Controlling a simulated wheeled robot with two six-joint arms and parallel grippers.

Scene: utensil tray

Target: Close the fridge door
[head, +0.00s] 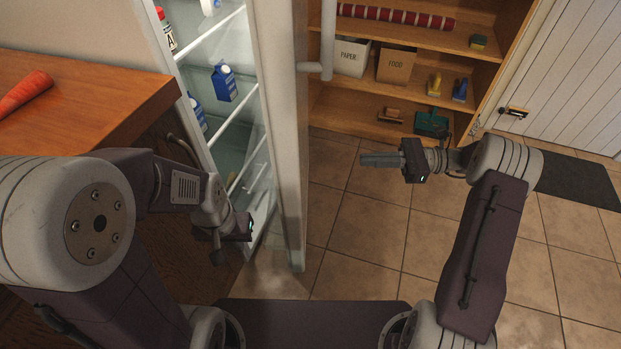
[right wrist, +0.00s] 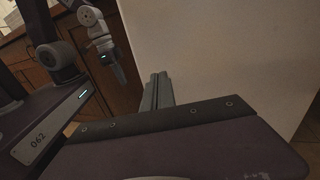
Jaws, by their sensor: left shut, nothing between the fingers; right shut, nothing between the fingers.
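The fridge door (head: 285,130) stands open in the head view, seen nearly edge-on, with its pale handle (head: 328,45) on the right side. The fridge interior (head: 232,125) is exposed on the left, with glass shelves. My left gripper (head: 262,212) is shut and empty, low at the inner side of the door; whether it touches the door I cannot tell. My right gripper (head: 366,160) is shut and empty, to the right of the door and apart from it. In the right wrist view its fingers (right wrist: 158,92) point at a large pale panel (right wrist: 220,50), apparently the door's outer face.
A wooden counter (head: 110,85) with a carrot (head: 24,92) is at the left. Blue cartons (head: 224,83) stand in the fridge. A wooden shelf unit (head: 400,95) with boxes is at the back. Tiled floor (head: 350,240) is clear right of the door. A dark mat (head: 578,180) lies at right.

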